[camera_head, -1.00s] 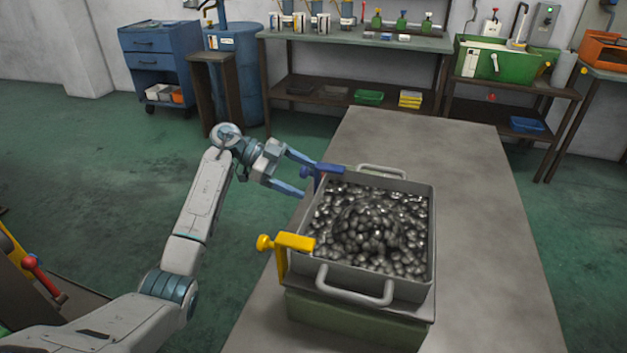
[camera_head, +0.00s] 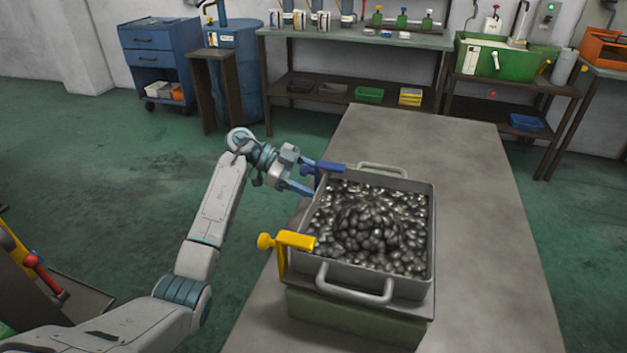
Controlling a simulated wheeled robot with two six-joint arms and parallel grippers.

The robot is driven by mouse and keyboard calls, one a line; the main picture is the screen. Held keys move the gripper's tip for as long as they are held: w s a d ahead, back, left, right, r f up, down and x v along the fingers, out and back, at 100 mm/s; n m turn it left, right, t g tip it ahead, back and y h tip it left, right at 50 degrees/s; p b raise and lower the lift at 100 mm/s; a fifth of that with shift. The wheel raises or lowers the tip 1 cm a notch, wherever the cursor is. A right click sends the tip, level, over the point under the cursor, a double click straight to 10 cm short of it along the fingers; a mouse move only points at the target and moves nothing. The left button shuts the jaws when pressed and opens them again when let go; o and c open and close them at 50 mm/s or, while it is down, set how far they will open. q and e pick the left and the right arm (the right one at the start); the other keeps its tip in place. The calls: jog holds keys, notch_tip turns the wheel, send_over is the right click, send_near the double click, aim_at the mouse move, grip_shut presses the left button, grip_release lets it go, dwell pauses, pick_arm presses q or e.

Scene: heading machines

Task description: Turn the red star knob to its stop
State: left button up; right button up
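No knob is clearly recognisable as a red star knob. A small red round part (camera_head: 491,95) shows below the green machine at the back right, too small to tell its shape. My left gripper (camera_head: 311,178) is open at the tray's far left corner. Its two fingers are apart, around or beside the lower knob end of a blue clamp (camera_head: 329,168); contact cannot be told. A matching yellow clamp (camera_head: 294,241) sits on the tray's near left side. My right gripper is not in view.
The grey tray (camera_head: 434,215), full of dark rounded metal pieces, stands on a green block (camera_head: 352,318) on the grey table (camera_head: 480,240). The table is clear to the right. Benches line the back wall. A red-handled lever (camera_head: 34,263) is at lower left.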

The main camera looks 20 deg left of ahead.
pick_arm(q)
jog(key=shift+m+t, duration=0.4)
jog(key=shift+m, duration=0.2)
jog(key=shift+s, duration=0.1)
jog(key=shift+m+t, duration=0.3)
jog(key=shift+m, duration=0.2)
jog(key=shift+f+m+t, duration=0.1)
jog(key=shift+m+t, duration=0.2)
jog(key=shift+m, duration=0.1)
jog(key=shift+s+m, duration=0.1)
jog(key=shift+m, duration=0.2)
jog(key=shift+m+t+h, duration=0.3)
jog(key=shift+m+t, duration=0.3)
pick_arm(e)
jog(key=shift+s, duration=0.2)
